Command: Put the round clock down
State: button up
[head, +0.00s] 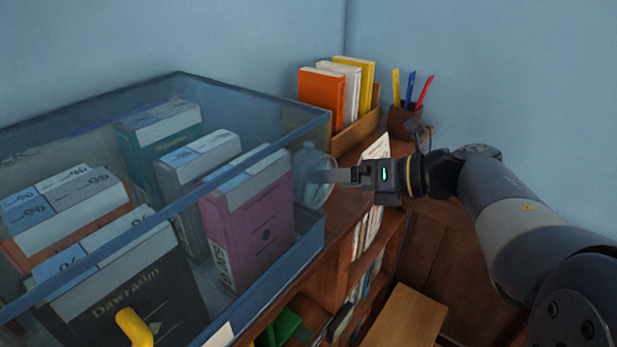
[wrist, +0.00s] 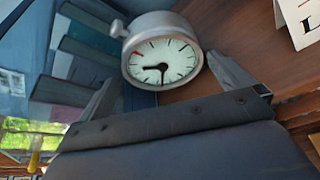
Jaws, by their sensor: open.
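The round clock (wrist: 161,62) has a grey metal case, a white face with black hands and a red mark, and a small knob on its rim. It is on the wooden bookcase top (wrist: 240,40), close to the clear blue-tinted box. In the head view the clock (head: 314,177) is pale and partly seen at the box's right end. My gripper (head: 340,175) reaches it from the right. In the wrist view my gripper (wrist: 160,72) is open, with one finger on each side of the clock's near part. Whether the fingers touch it, I cannot tell.
The clear box (head: 180,76) holds several books. Orange, white and yellow books (head: 322,95) stand in a wooden holder behind, beside a brown pen cup (head: 405,122). A white card (head: 376,147) stands near my gripper. Lower shelves hold more books.

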jog(key=shift+w+r+p+x, duration=0.15)
jog(key=shift+p+x, duration=0.25)
jog(key=shift+x, duration=1.25)
jog(key=shift+w+r+p+x, duration=0.15)
jog(key=shift+p+x, duration=0.2)
jog(key=shift+x, duration=1.25)
jog(key=shift+d, duration=0.1)
jog(key=c, duration=1)
